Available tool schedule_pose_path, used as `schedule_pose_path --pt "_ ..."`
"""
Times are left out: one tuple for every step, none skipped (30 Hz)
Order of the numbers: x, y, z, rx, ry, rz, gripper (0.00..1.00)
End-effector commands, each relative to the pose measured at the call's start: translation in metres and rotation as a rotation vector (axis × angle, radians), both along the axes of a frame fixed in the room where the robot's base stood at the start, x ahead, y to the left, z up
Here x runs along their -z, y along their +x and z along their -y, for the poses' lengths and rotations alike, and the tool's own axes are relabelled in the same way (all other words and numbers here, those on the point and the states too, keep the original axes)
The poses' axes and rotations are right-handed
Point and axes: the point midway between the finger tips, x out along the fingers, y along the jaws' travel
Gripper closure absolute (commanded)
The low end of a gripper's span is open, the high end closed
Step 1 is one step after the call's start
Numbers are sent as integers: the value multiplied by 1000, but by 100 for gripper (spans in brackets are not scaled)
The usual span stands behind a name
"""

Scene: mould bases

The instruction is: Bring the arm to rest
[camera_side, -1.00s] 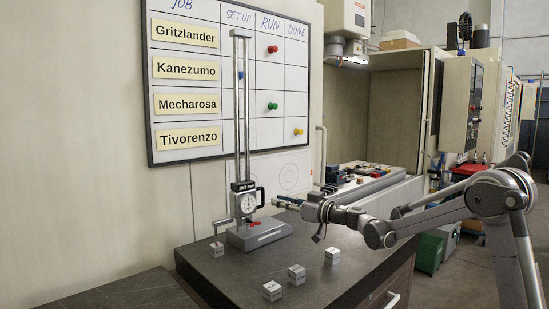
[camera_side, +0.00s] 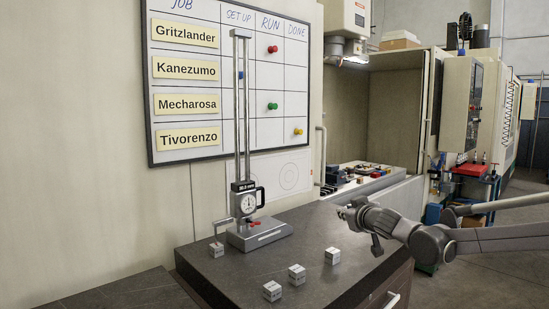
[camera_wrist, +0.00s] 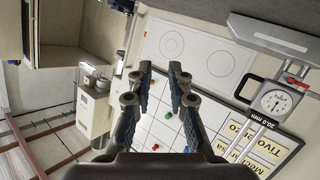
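My gripper (camera_side: 347,209) is in the air above the back right part of the dark bench (camera_side: 330,228) in the side view, clear of the cubes and the height gauge. In the wrist view my gripper (camera_wrist: 160,70) has its two fingers apart with nothing between them, so it is open. The wrist camera looks toward the wall, with the board and the gauge appearing turned in the picture.
A height gauge (camera_side: 260,232) stands on the bench. One small cube (camera_side: 217,249) sits under its arm. Three more, a front cube (camera_side: 272,291), a middle cube (camera_side: 297,275) and a right cube (camera_side: 332,256), lie apart. A machine (camera_side: 393,110) stands behind.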

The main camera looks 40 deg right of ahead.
Motion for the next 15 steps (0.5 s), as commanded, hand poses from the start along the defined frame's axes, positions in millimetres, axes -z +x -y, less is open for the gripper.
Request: schedule_pose_path --pt "16 -24 -3 33 14 -81 82" --pt "27 -39 -5 50 24 -136 82" --pt "41 -57 -9 67 38 -211 82" --pt "52 -71 -13 74 49 -266 82" --pt "63 -84 -17 80 63 -321 82" --pt "76 -100 -22 81 77 -389 82" --pt "85 -112 -27 79 90 -437 82" --pt "94 -123 -32 72 103 -481 82" --pt "105 -136 -42 56 123 -538 82" --pt "113 -144 -51 34 141 -572 82" --pt "121 -150 -62 7 162 -601 82" --pt "129 -153 -80 -45 195 -616 82" --pt "133 -154 -94 -83 218 -618 82" --pt "136 -153 -108 -122 244 -616 82" --pt "140 -153 -126 -174 276 -610 82"
